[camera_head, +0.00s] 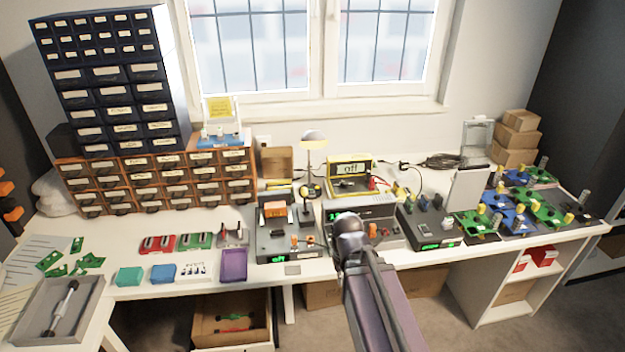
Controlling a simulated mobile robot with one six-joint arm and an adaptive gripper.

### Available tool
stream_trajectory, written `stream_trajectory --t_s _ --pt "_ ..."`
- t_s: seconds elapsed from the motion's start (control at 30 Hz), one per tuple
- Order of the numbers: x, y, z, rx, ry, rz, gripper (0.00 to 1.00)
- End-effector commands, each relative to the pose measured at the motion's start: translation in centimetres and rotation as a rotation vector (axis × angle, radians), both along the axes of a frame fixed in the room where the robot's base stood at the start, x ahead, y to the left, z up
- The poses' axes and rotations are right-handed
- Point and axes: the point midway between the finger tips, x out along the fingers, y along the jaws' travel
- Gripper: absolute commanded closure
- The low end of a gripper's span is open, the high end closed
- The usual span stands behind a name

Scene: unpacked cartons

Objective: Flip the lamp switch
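A desk lamp with a pale domed head (314,136) stands on the white workbench near the middle, in front of the window. Its thin stem runs down to a dark foot between the test devices. Its switch is too small to make out. I cannot tell for sure whether the lamp is lit. My arm comes up from the bottom edge, and its dark rounded end shows in front of the bench, right of and below the lamp. My gripper's fingers do not show.
A grey device with orange parts (275,245) stands left of the lamp foot, and a yellow meter (349,175) behind right. Another grey device (385,232) is partly behind my arm. Circuit boards (520,222) crowd the right. Drawer cabinets (110,85) stand left.

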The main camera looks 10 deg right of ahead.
Motion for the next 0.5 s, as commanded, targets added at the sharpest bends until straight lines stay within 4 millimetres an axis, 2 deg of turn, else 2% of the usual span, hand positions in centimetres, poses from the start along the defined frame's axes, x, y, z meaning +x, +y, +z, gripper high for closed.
stream_trajectory --t_s 0.03,0.5 --pt "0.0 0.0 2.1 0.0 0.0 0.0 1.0" --pt "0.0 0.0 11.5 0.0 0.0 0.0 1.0"
